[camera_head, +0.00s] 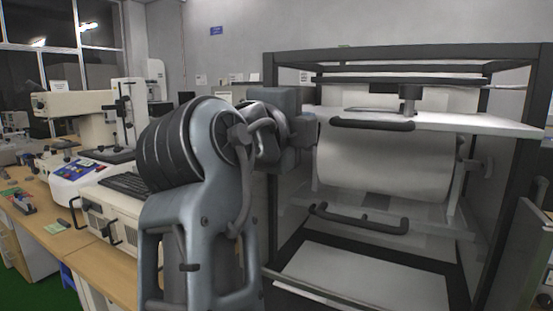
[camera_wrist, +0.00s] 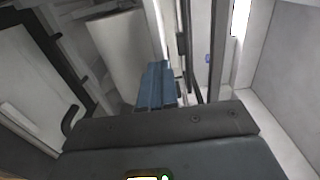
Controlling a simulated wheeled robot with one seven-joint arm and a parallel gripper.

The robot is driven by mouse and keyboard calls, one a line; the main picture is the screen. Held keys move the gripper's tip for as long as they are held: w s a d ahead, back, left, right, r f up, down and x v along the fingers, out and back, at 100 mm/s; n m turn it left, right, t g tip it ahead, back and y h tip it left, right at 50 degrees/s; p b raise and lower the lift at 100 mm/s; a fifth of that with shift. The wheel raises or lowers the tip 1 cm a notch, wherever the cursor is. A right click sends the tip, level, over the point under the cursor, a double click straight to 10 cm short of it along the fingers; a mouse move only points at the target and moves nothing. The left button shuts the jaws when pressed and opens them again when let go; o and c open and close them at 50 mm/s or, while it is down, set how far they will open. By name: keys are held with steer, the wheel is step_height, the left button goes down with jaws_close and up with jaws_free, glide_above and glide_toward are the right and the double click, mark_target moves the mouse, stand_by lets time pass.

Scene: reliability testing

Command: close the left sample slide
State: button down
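A dark-framed test machine (camera_head: 497,215) fills the right of the head view. A white upper plate (camera_head: 470,122) with a black bar handle (camera_head: 372,125) sticks out toward me. A lower slide has a second black handle (camera_head: 358,219). I cannot tell which part is the left sample slide. My gripper (camera_head: 312,131) is at the machine's left side, near the upper plate's left end; its fingers are barely visible there. In the wrist view, my gripper's blue fingers (camera_wrist: 156,84) are together, with nothing seen between them. A black handle (camera_wrist: 70,120) lies left of them, apart.
A white drum (camera_head: 385,165) sits inside the frame between the two handles. A pale panel with a black border (camera_head: 365,280) lies below. On the left, a wooden bench (camera_head: 60,232) carries beige instruments (camera_head: 75,105) and a keyboard (camera_head: 125,185). A dark cabinet (camera_head: 525,255) stands at the right.

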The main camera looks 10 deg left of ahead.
mark_target(333, 109)
steer(key=b+x, duration=0.4)
steer(key=x, duration=1.1)
steer(key=shift+w+d+f, duration=0.1)
steer(key=shift+w+f, duration=0.05)
steer(key=shift+w, duration=0.05)
steer(key=shift+w+d, duration=0.1)
steer(key=shift+w, duration=0.15)
steer(key=shift+d+r, duration=0.1)
steer(key=shift+r, duration=0.2)
steer(key=shift+s, duration=0.1)
